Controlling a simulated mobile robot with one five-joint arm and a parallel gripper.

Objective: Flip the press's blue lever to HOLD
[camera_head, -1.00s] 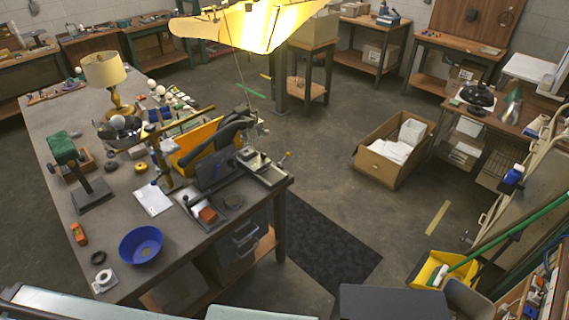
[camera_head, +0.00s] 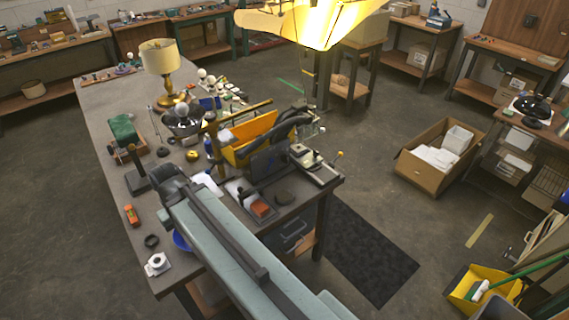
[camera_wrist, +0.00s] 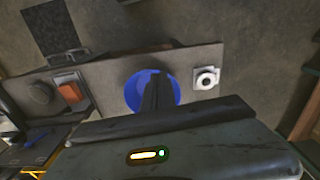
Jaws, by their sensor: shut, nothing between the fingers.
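A small metal press-like fixture (camera_head: 315,166) stands at the bench's right corner in the head view, with a thin lever ending in a yellow knob. I cannot make out a blue lever or a HOLD mark on it; it is too small. My gripper (camera_head: 168,182) reaches over the bench's front left part, well to the left of that fixture. In the wrist view, my gripper (camera_wrist: 157,82) is shut and empty, seen in front of a blue bowl. The blue bowl (camera_wrist: 134,92) is mostly hidden behind my arm in the head view.
The bench (camera_head: 112,97) also holds a brass lamp (camera_head: 160,62), a yellow bin (camera_head: 250,137), a green-topped stand (camera_head: 124,130), an orange tool (camera_head: 131,215) and a white roll (camera_head: 156,263). A cardboard box (camera_head: 433,170) stands on the floor to the right.

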